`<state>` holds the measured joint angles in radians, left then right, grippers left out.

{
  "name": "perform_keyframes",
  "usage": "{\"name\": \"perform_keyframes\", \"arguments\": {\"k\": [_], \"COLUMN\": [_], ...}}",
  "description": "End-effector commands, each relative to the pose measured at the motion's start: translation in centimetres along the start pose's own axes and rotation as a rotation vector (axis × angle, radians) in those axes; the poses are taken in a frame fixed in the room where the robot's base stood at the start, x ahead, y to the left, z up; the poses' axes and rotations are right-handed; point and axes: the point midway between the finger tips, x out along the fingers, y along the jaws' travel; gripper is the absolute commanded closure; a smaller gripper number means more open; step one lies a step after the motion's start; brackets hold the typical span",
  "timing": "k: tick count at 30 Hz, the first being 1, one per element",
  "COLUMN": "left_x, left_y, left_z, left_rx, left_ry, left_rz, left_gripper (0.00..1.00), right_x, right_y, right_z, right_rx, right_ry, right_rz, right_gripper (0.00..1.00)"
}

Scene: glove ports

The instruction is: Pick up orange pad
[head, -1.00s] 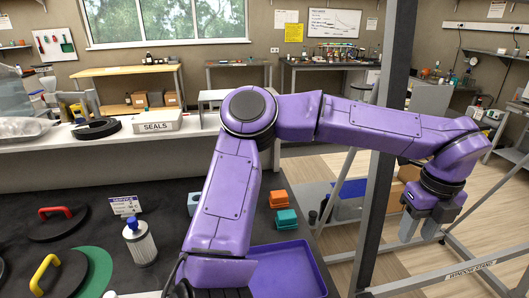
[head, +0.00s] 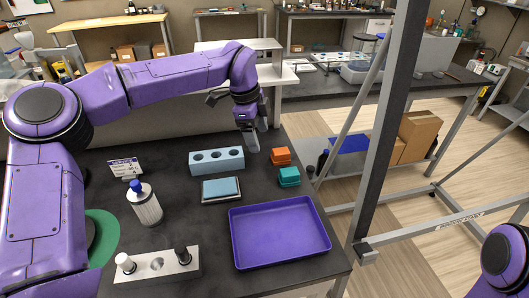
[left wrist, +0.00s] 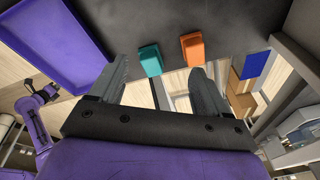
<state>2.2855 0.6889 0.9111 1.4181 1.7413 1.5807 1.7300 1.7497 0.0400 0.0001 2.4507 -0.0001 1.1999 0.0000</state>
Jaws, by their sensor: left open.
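The orange pad (head: 281,156) lies near the table's right edge, just behind the teal pad (head: 289,176). Both show in the left wrist view too, orange pad (left wrist: 192,49) and teal pad (left wrist: 151,60). My left gripper (head: 256,138) points down just behind and left of the orange pad in the head view, apart from it. In the left wrist view my left gripper (left wrist: 160,72) has its two fingers spread, with nothing between them. The orange pad appears beyond the fingertips, nearer the right finger. My right gripper does not show.
A purple tray (head: 279,236) lies in front of the pads. A light-blue block with holes (head: 216,161) and a grey-blue flat box (head: 221,189) stand left of them. A blue-capped filter (head: 145,204) is further left. A grey frame post (head: 385,130) rises right of the table.

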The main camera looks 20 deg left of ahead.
Motion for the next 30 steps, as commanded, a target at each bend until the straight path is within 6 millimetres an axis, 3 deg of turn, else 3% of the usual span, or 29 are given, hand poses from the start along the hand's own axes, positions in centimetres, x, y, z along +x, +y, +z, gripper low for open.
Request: {"name": "perform_keyframes", "arguments": {"k": [1, 3, 7, 17, 24, 30], "left_x": [1.2, 2.6, 4.5, 9.6, 13.4, 14.8], "left_y": [-2.1, -4.6, -6.9, -7.6, -7.9, -8.0], "left_z": [-0.5, -0.6, -0.5, -1.3, -2.5, -2.5], "left_rx": [-0.121, -0.282, -0.461, -0.486, -0.485, -0.485], "left_ry": [0.048, 0.109, 0.173, 0.18, 0.179, 0.18], "left_rz": [-0.01, -0.028, -0.038, -0.041, -0.039, -0.043], "left_gripper": [0.23, 0.23, 0.23, 0.23, 0.23, 0.23], "right_x": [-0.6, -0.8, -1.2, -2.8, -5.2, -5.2], "right_y": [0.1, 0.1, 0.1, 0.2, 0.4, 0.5], "right_z": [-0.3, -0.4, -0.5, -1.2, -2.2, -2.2], "right_rx": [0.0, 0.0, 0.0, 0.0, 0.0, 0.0], "right_ry": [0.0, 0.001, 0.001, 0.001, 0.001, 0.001], "right_rz": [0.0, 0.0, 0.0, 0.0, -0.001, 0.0], "right_gripper": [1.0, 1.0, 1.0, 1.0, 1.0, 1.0]}}
